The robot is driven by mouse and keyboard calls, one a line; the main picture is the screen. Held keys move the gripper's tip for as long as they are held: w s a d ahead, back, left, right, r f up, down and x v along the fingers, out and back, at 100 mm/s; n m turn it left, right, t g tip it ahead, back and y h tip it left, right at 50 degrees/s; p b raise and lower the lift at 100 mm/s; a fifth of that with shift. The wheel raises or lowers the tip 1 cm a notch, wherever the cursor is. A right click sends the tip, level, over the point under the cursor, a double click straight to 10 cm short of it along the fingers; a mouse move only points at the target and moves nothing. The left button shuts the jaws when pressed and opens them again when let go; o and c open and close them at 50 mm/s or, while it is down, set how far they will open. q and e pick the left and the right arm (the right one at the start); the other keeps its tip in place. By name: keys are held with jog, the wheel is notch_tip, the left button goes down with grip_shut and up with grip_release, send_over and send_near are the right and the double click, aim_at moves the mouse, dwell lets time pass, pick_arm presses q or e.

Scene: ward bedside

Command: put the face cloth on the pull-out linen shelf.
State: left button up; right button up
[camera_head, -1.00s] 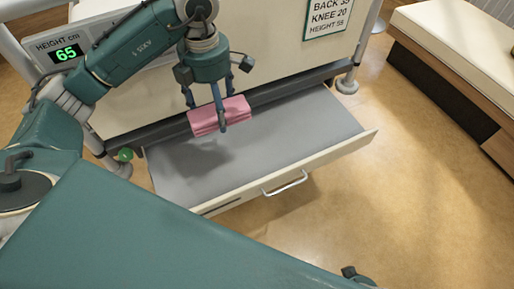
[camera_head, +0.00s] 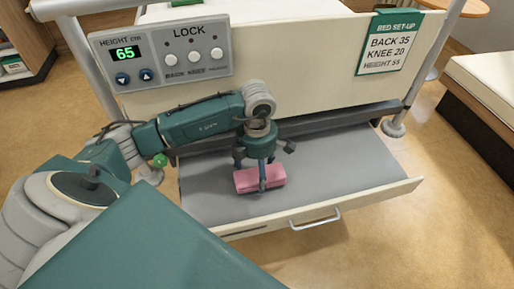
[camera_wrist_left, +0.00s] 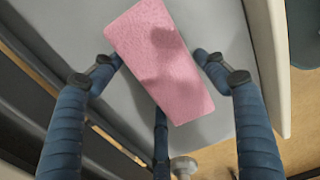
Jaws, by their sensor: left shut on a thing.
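The pink folded face cloth (camera_head: 246,183) is in the fingers of my left gripper (camera_head: 258,178), low over the left-middle of the pull-out linen shelf (camera_head: 345,160). The shelf is open, with a grey inside and a cream front. A small shadow lies close by the cloth; I cannot tell whether it touches the shelf. In the left wrist view the cloth (camera_wrist_left: 152,50) lies slanted among the fingers of the gripper (camera_wrist_left: 163,75), with the grey shelf behind it. My left gripper is shut on the cloth. My right gripper is out of view.
The bed's end panel (camera_head: 300,60) rises behind the shelf, with a height control box (camera_head: 160,57) and a set-up card (camera_head: 390,45) on it. The shelf front has a metal handle (camera_head: 315,220). The shelf's right half is bare. A bench (camera_head: 485,85) stands at the right.

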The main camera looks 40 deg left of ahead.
aim_at(257, 171)
pick_arm(q)
notch_tip(257, 171, down, 2)
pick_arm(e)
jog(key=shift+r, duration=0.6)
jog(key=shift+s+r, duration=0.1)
pick_arm(q)
jog(key=o, duration=1.1)
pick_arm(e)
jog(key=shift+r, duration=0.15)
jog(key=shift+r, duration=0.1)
pick_arm(q)
jog(key=shift+r, duration=0.4)
notch_tip(257, 171, up, 11)
jog(key=shift+r+p, duration=0.15)
jog(key=shift+p, duration=0.8)
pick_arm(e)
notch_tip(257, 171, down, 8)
